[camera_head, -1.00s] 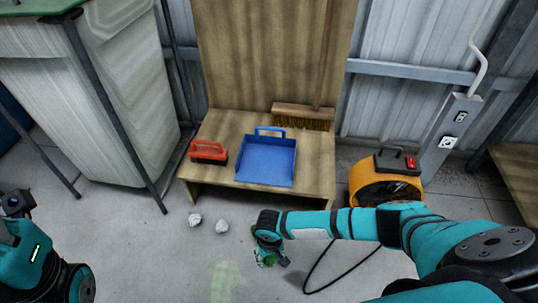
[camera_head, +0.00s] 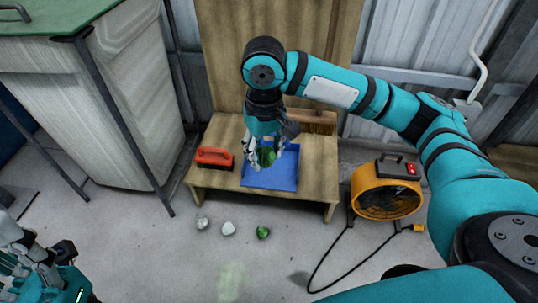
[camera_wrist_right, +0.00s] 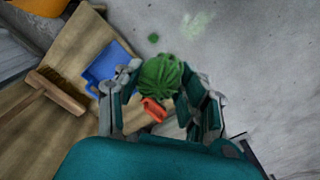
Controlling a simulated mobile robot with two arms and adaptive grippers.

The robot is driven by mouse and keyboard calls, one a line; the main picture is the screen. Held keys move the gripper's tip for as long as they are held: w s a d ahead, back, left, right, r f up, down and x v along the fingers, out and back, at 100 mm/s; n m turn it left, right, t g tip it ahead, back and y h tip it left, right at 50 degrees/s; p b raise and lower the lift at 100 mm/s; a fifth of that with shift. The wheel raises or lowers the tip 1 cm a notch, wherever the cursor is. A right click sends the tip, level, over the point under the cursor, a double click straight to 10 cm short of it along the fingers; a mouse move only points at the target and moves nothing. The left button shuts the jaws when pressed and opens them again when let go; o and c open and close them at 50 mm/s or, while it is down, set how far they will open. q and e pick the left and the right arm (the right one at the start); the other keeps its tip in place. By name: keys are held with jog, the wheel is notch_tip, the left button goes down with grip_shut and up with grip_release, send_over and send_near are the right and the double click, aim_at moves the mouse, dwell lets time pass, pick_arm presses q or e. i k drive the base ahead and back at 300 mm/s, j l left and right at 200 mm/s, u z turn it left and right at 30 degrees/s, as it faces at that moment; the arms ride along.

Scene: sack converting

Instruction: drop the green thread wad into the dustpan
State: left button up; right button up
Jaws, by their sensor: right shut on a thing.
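My right gripper (camera_head: 266,158) is shut on a green thread wad (camera_head: 267,155). The wad also shows between the fingers in the right wrist view (camera_wrist_right: 160,76). The gripper points down and holds the wad in front of the blue dustpan (camera_head: 284,177) as the head view sees it; the height between them is hard to judge. The dustpan lies on a low wooden platform, partly hidden by the gripper, and shows in the right wrist view (camera_wrist_right: 103,66). A second green wad (camera_head: 263,232) lies on the floor. My left gripper (camera_head: 35,255) is at the lower left, its fingers unclear.
Two pale wads (camera_head: 202,223) (camera_head: 228,229) lie on the floor in front. An orange blower (camera_head: 386,198) with a black cable stands at the right. A broom (camera_wrist_right: 55,92) stands behind.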

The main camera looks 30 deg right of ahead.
aim_at(276, 166)
jog(key=i+j+z, duration=0.3)
jog(key=i, duration=0.25)
jog(key=i+j+z, duration=0.25)
jog(key=i+j, duration=0.25)
jog(key=z, duration=0.65)
